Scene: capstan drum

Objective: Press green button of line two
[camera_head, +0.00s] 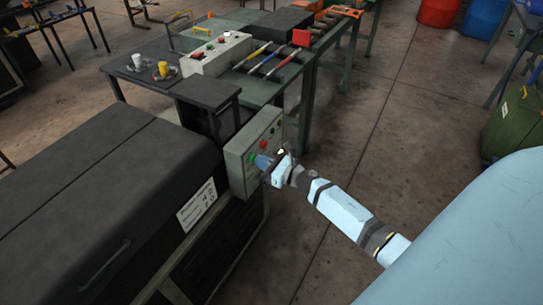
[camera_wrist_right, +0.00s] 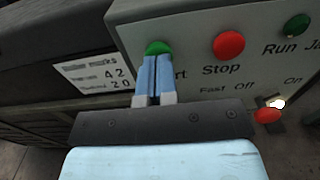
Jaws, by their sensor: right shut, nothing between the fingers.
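A grey control box (camera_head: 237,160) stands at the corner of the big black machine, and its face fills the upper right of the right wrist view (camera_wrist_right: 185,22). A green button (camera_wrist_right: 158,46) sits there at the left, its lower part hidden by my fingers; the word beside it is partly covered and ends in "rt". A red button (camera_wrist_right: 228,45) marked "Stop" is to its right. My right gripper (camera_head: 263,162) is shut and empty, its blue fingertips (camera_wrist_right: 154,60) right at the green button. I cannot tell whether they touch it. My left gripper is not in view.
Another green button (camera_wrist_right: 297,26) marked "Run" and a red knob (camera_wrist_right: 267,115) are on the same panel. A white label (camera_head: 197,205) is on the black machine (camera_head: 90,200). A green bench (camera_head: 262,92) with tools stands behind.

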